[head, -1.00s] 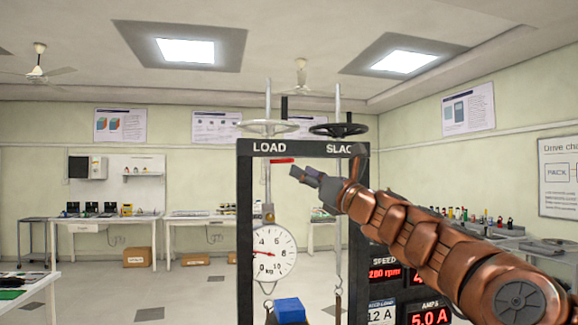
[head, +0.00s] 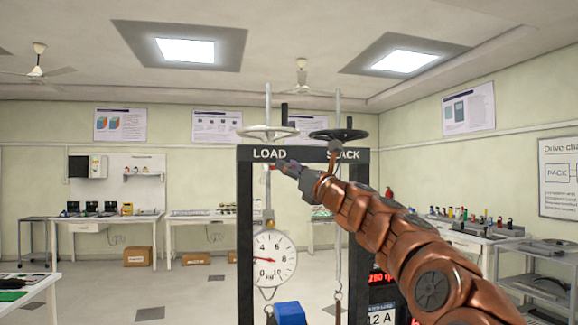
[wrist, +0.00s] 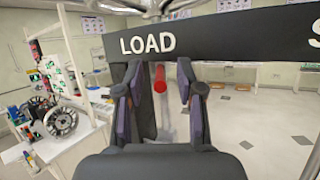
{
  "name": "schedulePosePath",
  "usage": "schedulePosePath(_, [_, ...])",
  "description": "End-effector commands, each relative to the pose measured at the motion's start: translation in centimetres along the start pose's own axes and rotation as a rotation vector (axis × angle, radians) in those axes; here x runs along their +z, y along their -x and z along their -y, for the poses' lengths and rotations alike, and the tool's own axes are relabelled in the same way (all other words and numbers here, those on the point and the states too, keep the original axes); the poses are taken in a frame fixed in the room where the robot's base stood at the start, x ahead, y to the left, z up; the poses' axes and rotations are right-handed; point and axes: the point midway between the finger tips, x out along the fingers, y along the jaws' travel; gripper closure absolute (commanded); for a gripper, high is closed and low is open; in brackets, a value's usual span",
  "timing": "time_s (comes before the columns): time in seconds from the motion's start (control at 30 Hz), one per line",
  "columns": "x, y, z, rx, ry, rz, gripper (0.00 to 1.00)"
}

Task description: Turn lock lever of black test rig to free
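The black test rig (head: 245,215) stands ahead of me, with LOAD and SLACK on its top beam; the beam also shows in the wrist view (wrist: 245,33). A red lever (wrist: 160,78) sticks out below the word LOAD, seen nearly end-on in the wrist view. In the head view my gripper mostly covers it. My gripper (head: 279,166) is at the beam's lower edge under LOAD. In the wrist view my gripper (wrist: 159,72) is open, with one finger on each side of the lever and visible gaps between. It holds nothing.
A pale handwheel (head: 267,132) and a black handwheel (head: 338,134) sit above the beam. A round dial scale (head: 275,258) hangs inside the frame over a blue block (head: 290,312). Workbenches line the walls; the floor at left is open.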

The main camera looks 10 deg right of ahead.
Motion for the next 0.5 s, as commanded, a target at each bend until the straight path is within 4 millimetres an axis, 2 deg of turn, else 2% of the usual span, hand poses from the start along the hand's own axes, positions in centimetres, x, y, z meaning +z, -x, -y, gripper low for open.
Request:
schedulePosePath(0.33, [-0.09,-0.22,0.01,0.0,-0.001,-0.001,0.63])
schedulePosePath(0.5, [-0.1,-0.22,0.01,0.0,-0.001,-0.001,0.79])
